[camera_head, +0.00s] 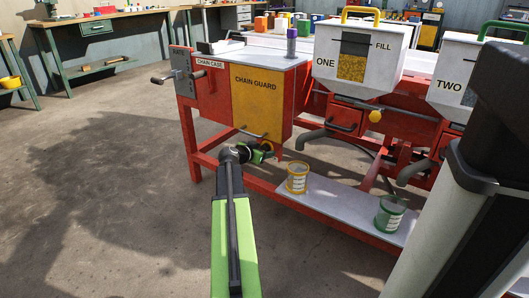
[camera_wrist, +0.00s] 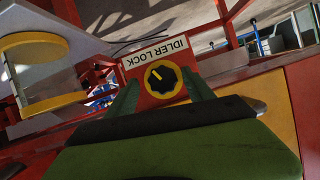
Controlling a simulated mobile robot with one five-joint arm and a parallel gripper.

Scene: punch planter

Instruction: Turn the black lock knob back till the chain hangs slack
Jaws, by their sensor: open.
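The black lock knob (camera_wrist: 163,79) shows in the wrist view, with a yellow ring and a yellow pointer mark. It sits on a red plate below an upside-down IDLER LOCK label (camera_wrist: 156,51). My gripper (camera_wrist: 161,82) is open, with one green finger on each side of the knob; I cannot tell whether they touch it. In the head view my gripper (camera_head: 262,153) is low under the yellow chain guard (camera_head: 258,98), by the red frame. The knob is not clear there. I cannot make out the chain in either view.
A yellow-banded can (camera_head: 297,178) and a green can (camera_head: 390,213) stand on the low shelf (camera_head: 340,205). Hoppers ONE (camera_head: 359,55) and TWO (camera_head: 467,80) are at right. The floor at left is clear.

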